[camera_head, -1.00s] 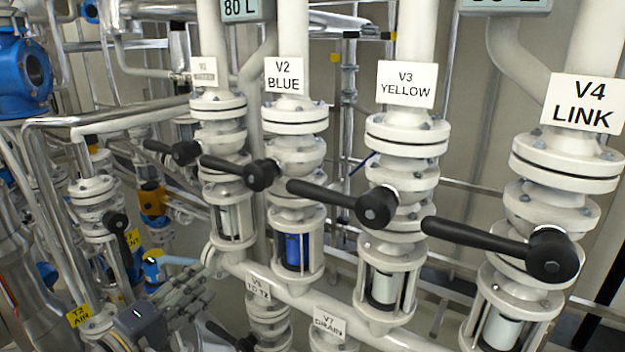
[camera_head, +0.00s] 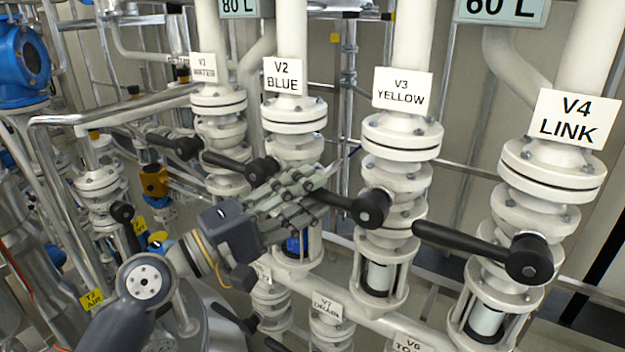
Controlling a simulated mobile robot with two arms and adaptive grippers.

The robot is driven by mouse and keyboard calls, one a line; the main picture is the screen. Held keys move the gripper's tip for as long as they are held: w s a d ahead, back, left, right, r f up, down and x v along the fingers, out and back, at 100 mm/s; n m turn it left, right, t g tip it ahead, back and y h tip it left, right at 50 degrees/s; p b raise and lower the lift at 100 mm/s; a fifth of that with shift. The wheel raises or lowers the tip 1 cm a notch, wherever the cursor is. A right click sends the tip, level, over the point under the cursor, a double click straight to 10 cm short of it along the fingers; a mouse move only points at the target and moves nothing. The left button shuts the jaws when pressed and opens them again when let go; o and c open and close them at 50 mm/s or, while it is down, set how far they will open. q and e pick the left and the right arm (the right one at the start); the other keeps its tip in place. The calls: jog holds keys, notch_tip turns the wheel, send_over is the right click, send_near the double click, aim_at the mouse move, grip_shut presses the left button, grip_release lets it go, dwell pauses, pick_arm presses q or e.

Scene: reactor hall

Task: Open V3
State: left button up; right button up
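The V3 valve has a white "V3 YELLOW" sign (camera_head: 402,87) and a black lever handle (camera_head: 350,204) with a round hub on its right. The lever points left, nearly level and crosswise to the upright pipe. My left gripper (camera_head: 318,195) is at the free left end of this lever and hides that end. Its grey fingers look spread, one set above and one below the lever's line. I cannot tell whether they touch it. My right gripper is not in view.
The V2 lever (camera_head: 235,164) is close behind and left of my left gripper, and the V4 lever (camera_head: 470,240) is to the right. The V1 lever (camera_head: 165,143) is farther left. A white horizontal pipe (camera_head: 345,308) runs below the valves.

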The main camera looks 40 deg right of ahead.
pick_arm(q)
jog(key=shift+d+r, duration=0.15)
jog(key=shift+d, duration=0.55)
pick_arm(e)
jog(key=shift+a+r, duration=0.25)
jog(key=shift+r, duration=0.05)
pick_arm(q)
grip_shut()
